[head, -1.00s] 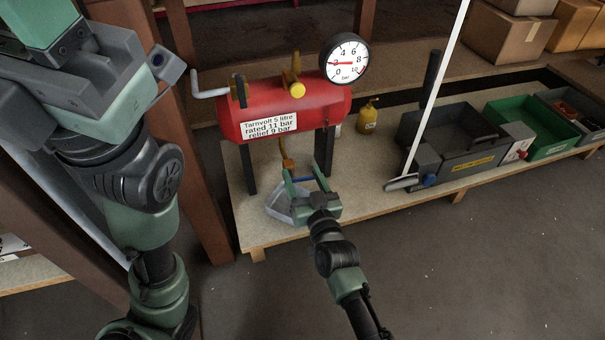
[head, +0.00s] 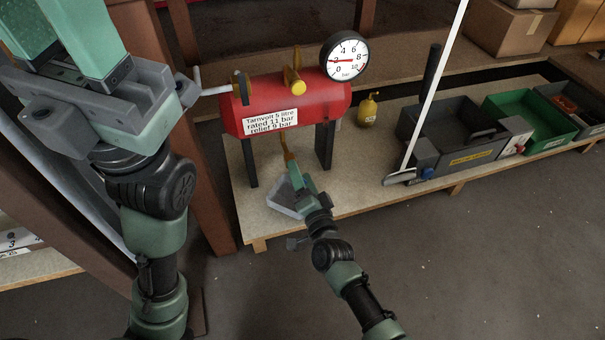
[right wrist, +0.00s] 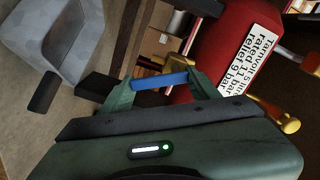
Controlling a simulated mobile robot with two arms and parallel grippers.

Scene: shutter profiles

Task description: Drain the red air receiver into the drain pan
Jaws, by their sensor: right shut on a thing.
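The red air receiver (head: 310,110) stands on dark legs on a low bench, with a white label and a round dial gauge (head: 344,57). The gauge's red needle points left, near 2. A brass drain fitting (head: 286,150) hangs beneath it. My right gripper (head: 295,178) is below the fitting, above the grey drain pan (head: 283,203), and partly hides the pan. In the right wrist view its fingers are shut on a blue bar (right wrist: 160,81); the pan also shows there (right wrist: 60,45). My left gripper (head: 60,30) is large at the upper left, its fingertips outside the picture.
A white pole (head: 437,75) rises before the toolbox. A brown post (head: 200,180) stands left of the bench.

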